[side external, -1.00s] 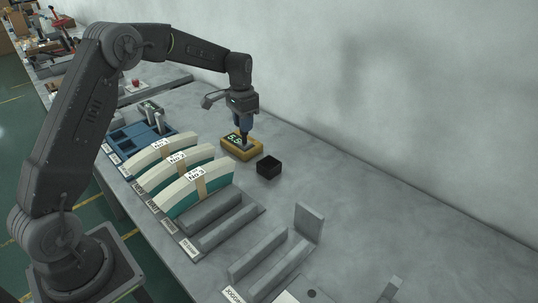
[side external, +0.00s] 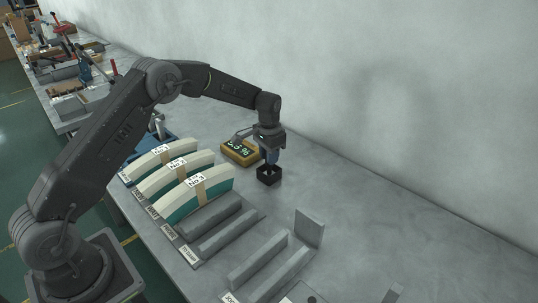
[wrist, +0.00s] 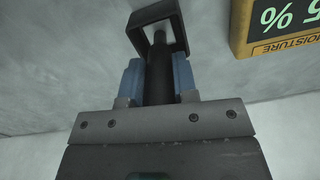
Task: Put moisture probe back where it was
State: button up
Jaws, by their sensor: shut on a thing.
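My gripper (side external: 270,158) is shut on the moisture probe, a dark cylinder (wrist: 160,75) between the two blue fingers in the wrist view. The black square holder (side external: 268,179) stands on the grey bench directly below my gripper. In the wrist view the holder (wrist: 176,22) shows as an open black frame, and the probe's tip lies within its outline. I cannot tell how deep the tip is in the holder. The yellow moisture meter (side external: 240,152) with a lit display sits just left of the holder; its corner shows in the wrist view (wrist: 243,40).
Several curved cream-and-green pieces (side external: 199,190) with labels stand in a row of grey slots to the left. Empty grey rails (side external: 256,262) and an upright grey plate (side external: 309,228) are nearer the camera. The bench right of the holder is clear, up to the wall.

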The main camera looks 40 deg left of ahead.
jog(key=shift+f, duration=0.1)
jog(key=o, duration=0.5)
jog(key=shift+f, duration=0.1)
jog(key=o, duration=0.4)
